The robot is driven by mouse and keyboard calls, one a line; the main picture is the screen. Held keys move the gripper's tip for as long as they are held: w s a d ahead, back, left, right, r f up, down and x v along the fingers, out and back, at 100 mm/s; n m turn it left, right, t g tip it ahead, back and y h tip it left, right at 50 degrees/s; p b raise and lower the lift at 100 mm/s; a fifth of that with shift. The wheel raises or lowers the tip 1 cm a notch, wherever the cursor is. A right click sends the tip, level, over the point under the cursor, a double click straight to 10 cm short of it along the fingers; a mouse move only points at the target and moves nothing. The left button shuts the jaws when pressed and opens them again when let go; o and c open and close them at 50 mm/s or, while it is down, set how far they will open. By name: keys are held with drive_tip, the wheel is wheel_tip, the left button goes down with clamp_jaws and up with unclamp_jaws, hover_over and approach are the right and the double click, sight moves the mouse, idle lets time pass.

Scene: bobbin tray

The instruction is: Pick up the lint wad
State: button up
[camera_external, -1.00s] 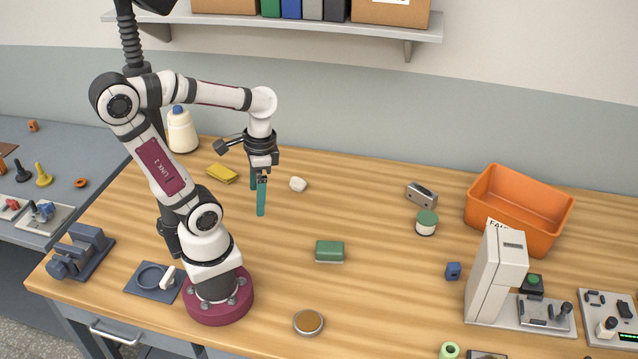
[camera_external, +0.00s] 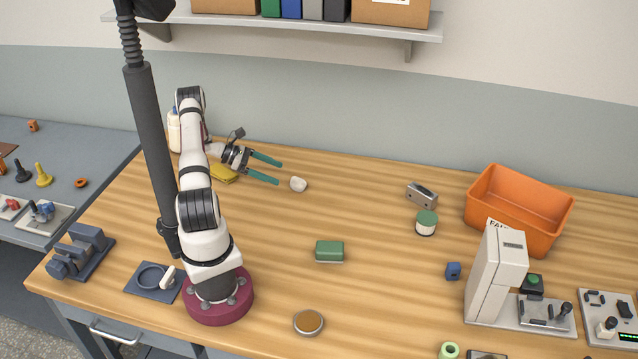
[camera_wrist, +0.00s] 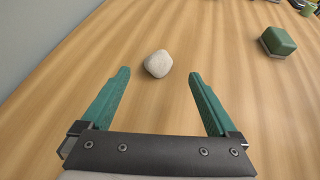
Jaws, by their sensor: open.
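The lint wad (camera_external: 298,184) is a small off-white lump on the wooden table, toward the back left. In the wrist view the lint wad (camera_wrist: 158,64) lies just beyond the fingertips, roughly centred between them. My gripper (camera_external: 280,173) has two green fingers, spread open, pointing right toward the wad from its left side. In the wrist view my gripper (camera_wrist: 160,73) is open with nothing between the fingers. The wad is fully in sight and does not appear to be touched.
A grey metal block (camera_external: 421,195), a green-lidded jar (camera_external: 426,223) and an orange bin (camera_external: 484,203) stand farther right.

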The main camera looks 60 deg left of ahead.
sight(294, 179)
drive_tip(key=x, duration=0.7)
drive_tip(key=shift+w, duration=0.1)
drive_tip(key=c, duration=1.4)
